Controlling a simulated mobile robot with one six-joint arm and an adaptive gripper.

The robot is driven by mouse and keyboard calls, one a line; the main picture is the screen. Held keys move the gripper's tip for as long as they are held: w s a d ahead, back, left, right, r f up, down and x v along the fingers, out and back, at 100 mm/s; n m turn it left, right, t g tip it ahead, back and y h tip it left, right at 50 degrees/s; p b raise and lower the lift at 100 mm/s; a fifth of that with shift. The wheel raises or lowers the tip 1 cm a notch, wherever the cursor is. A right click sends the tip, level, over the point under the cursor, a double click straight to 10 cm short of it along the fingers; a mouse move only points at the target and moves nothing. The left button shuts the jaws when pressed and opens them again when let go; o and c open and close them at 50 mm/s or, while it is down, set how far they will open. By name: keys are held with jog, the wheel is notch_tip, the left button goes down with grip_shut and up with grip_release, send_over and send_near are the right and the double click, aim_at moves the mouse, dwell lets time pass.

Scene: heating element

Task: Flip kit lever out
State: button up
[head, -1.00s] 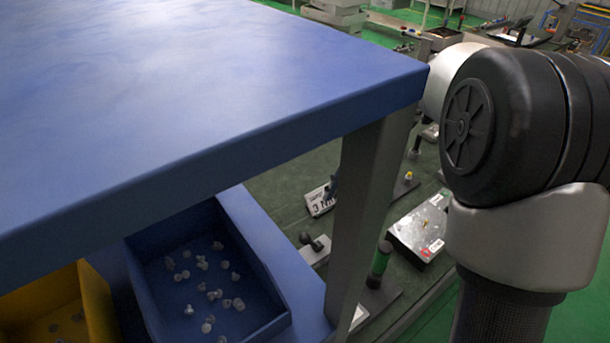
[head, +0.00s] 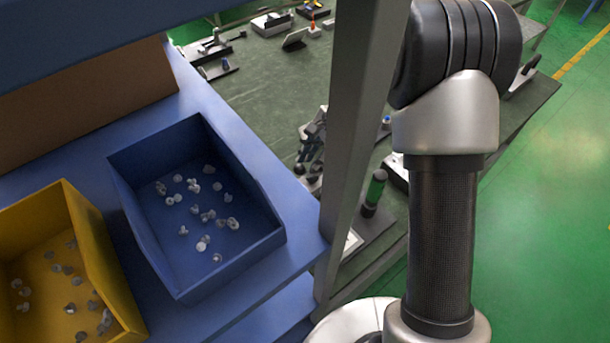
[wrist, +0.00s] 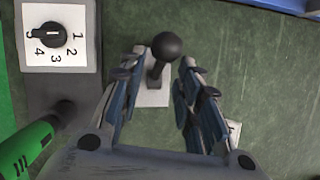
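A lever with a black ball knob (wrist: 167,45) stands on a small white plate (wrist: 154,94) in the wrist view. My gripper (wrist: 163,62) is open, with one finger on each side of the lever in the picture. The ball shows between and slightly beyond the fingertips, and I see no finger touching it. I cannot tell the height gap between them. In the head view, the grey-blue gripper (head: 314,134) is small and partly hidden by the table post, over the green bench.
A black rotary dial on a white numbered plate (wrist: 50,35) and a green handle (wrist: 30,146) lie left of the lever. The grey post (head: 358,110) stands close to my arm. Blue (head: 271,243) and yellow (head: 107,262) bins hold small parts.

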jog(key=b+x, duration=0.1)
jog(key=x, duration=0.4)
grip_shut()
dwell(0.3)
dwell(0.4)
